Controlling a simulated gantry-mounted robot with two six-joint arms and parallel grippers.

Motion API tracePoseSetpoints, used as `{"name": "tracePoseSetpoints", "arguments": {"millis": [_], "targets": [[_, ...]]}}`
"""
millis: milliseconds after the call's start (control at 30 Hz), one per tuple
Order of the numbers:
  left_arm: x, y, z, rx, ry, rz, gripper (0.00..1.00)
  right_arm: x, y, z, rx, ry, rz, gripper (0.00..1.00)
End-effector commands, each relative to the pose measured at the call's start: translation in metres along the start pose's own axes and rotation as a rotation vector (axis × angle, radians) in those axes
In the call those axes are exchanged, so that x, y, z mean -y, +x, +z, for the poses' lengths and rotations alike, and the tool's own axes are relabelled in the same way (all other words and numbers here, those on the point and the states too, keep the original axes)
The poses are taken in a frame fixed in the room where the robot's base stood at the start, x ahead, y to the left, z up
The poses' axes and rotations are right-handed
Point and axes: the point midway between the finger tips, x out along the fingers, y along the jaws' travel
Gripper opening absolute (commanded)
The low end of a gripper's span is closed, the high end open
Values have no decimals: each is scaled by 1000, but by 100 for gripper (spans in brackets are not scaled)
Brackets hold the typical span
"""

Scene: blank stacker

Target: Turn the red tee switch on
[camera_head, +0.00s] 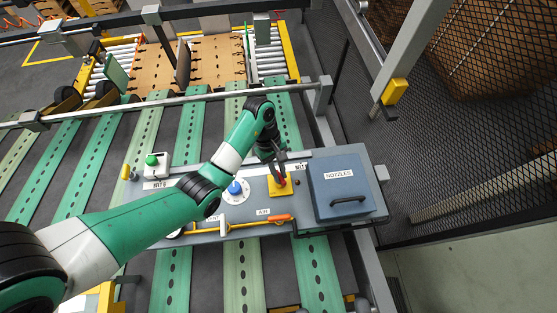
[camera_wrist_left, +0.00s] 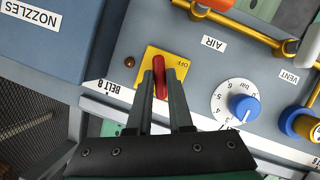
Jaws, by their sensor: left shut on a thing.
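The red tee switch (camera_wrist_left: 160,68) stands on a yellow plate (camera_wrist_left: 150,54) near the label BELT 8 in the left wrist view. The word OFF is printed on the plate beside the red handle. In the head view the yellow plate (camera_head: 286,190) lies left of the blue box. My left gripper (camera_head: 277,174) reaches down to it, and its fingers also show in the left wrist view (camera_wrist_left: 161,84). They are shut on the red handle, one finger on each side. The fingers hide part of the handle and plate. My right gripper is not in view.
The panel (camera_head: 252,208) also carries a blue knob with a dial (camera_head: 234,188), a green button (camera_head: 152,160) and an orange-handled AIR valve (camera_head: 279,218). The blue NOZZLES box (camera_head: 341,188) stands close on the right. A mesh fence (camera_head: 440,130) is beyond it.

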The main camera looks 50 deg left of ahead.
Motion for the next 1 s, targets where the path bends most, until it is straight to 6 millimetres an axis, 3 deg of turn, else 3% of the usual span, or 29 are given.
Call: {"name": "tracePoseSetpoints", "arguments": {"millis": [500,1000], "targets": [[-2,-1,2,2,351,-146,0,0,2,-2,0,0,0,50],[-3,0,2,3,428,-178,0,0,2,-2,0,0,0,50]]}}
